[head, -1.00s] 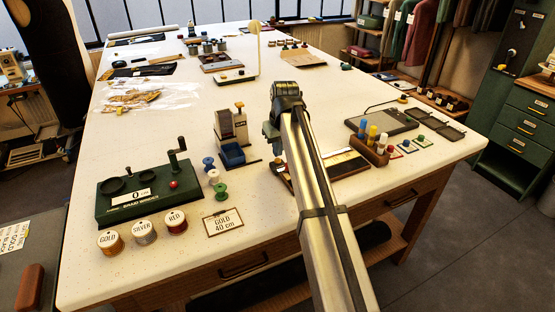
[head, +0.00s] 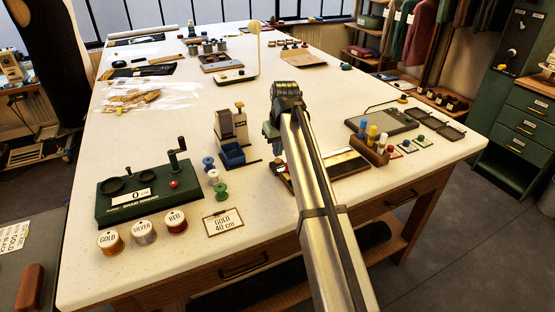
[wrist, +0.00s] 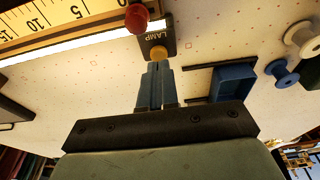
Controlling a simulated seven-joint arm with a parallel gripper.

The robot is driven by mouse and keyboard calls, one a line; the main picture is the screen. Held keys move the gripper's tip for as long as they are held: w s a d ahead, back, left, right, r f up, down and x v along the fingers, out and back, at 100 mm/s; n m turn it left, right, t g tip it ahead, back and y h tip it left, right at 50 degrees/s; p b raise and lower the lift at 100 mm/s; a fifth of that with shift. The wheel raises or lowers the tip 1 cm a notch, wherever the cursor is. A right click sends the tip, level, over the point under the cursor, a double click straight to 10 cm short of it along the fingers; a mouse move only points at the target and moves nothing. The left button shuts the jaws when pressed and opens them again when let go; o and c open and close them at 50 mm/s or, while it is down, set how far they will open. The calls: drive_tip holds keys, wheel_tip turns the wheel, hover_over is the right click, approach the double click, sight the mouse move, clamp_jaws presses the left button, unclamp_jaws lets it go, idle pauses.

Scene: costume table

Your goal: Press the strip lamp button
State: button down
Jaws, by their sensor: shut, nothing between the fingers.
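In the wrist view, a dark block marked LAMP (wrist: 156,36) sits at the end of a bright white strip (wrist: 75,47) beside a yellow ruler (wrist: 60,22). An amber round button (wrist: 158,53) is on the block's near end. My gripper (wrist: 158,67) is shut and empty, with its blue-grey fingertips right at the button's near edge. I cannot tell whether they touch it. Part of the ruler (head: 346,164) shows right of my arm.
A red knob (wrist: 136,18) stands beside the LAMP block. A blue tray (wrist: 235,83) and spools (wrist: 282,73) lie to the right in the wrist view. In the head view, a wooden rack of coloured pegs (head: 369,151) stands right of my arm.

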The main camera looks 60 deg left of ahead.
sight(278, 160)
drive_tip(key=shift+f, duration=0.85)
idle(0.3)
drive_tip(key=shift+r, duration=3.35)
